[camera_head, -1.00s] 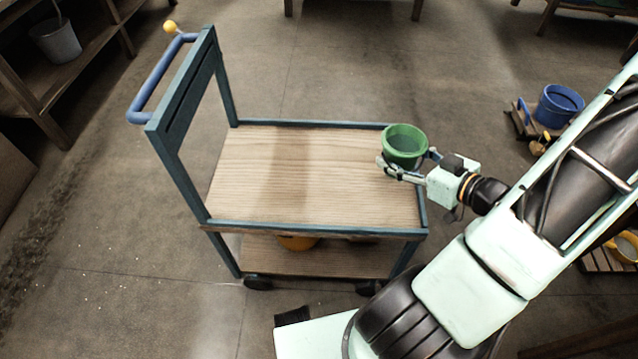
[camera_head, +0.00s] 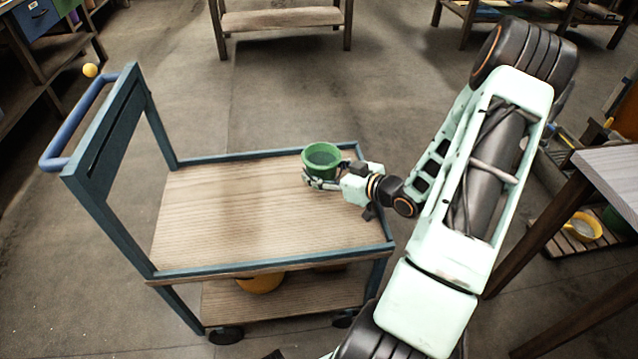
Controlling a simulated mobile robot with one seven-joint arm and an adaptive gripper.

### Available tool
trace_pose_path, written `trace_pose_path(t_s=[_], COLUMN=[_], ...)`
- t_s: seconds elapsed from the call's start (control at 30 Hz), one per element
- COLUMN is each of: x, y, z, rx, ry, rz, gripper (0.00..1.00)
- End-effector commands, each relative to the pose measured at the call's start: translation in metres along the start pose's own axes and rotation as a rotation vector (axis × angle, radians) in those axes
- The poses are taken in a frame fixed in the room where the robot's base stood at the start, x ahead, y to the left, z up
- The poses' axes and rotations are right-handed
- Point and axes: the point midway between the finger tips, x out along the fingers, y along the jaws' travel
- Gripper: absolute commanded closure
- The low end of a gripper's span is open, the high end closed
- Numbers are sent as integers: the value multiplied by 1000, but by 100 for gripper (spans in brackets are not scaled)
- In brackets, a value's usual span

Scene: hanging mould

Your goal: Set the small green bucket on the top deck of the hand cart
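The small green bucket (camera_head: 322,157) is upright at the right part of the hand cart's top deck (camera_head: 225,205). My gripper (camera_head: 318,182) reaches in from the right with its fingers around the bucket's lower side. It looks shut on the bucket. I cannot tell whether the bucket's bottom touches the deck or hangs just above it. The hand cart has a blue-green frame, a wooden top deck, a lower shelf (camera_head: 300,298) and a blue push handle (camera_head: 75,125) at the left.
An orange round thing (camera_head: 260,282) sits on the lower shelf. The top deck is bare left of the bucket, with a low raised rim. A table (camera_head: 612,175) stands at the right, with a yellow pan (camera_head: 583,227) on a pallet beyond. A wooden bench (camera_head: 283,20) stands behind.

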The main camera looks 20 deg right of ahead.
Motion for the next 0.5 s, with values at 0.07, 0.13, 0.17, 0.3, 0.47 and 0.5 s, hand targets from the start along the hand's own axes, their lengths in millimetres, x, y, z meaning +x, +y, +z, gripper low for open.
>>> trace_pose_path(t_s=[0.07,0.13,0.17,0.3,0.47,0.5], x=[4,8,11,21,24,24], y=[0,1,1,2,2,2], z=[2,4,6,26,36,35], rx=[-1,-1,-1,3,-1,-1], ry=[2,3,3,2,3,3], rz=[-1,-1,-1,-1,0,0], gripper=[81,81,81,81,81,81])
